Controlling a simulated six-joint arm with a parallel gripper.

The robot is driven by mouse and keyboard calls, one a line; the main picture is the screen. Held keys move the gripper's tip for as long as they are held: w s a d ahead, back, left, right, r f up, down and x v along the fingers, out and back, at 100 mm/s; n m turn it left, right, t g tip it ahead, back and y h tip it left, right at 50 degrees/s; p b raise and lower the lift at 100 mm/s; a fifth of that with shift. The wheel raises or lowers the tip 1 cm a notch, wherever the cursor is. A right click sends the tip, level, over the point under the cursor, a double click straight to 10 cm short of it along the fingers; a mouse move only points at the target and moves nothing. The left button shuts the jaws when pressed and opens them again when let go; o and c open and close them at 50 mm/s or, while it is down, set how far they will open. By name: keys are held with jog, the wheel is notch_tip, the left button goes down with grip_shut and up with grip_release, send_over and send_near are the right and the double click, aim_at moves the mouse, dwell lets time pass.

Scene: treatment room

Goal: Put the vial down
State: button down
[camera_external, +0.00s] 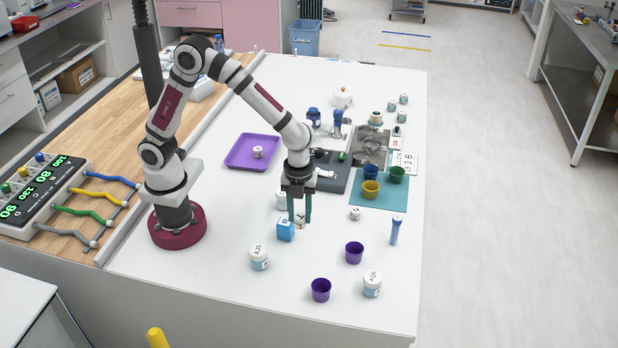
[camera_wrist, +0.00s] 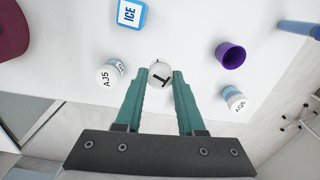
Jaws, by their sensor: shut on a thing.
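My gripper (camera_external: 300,220) points straight down over the white table (camera_external: 200,275), beside the blue ice box (camera_external: 285,230). Its green fingers are closed around a small vial with a white top (camera_wrist: 159,73) that has a black mark on it. The vial shows between the fingertips in the wrist view, and its sides are mostly hidden. In the external view only a bit of it (camera_external: 300,224) shows between the fingers. I cannot tell whether its bottom touches the table.
A labelled white-capped jar (camera_external: 258,258) stands at front left, another (camera_external: 372,285) at front right. Purple cups (camera_external: 354,252) (camera_external: 321,290) and a blue tube (camera_external: 396,230) stand to the right. A purple tray (camera_external: 240,160) and teal mat (camera_external: 378,203) lie farther back. The front left is clear.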

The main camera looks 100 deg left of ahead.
jog(key=a+n, duration=0.5)
jog(key=a, duration=0.5)
jog(key=n, duration=1.7)
send_over(249, 151)
notch_tip(249, 151, down, 6)
jog(key=shift+f, duration=0.25)
notch_tip(249, 151, down, 3)
jog(key=shift+f, duration=0.55)
jog(key=shift+f, duration=0.1)
jog(key=c, duration=0.5)
grip_release()
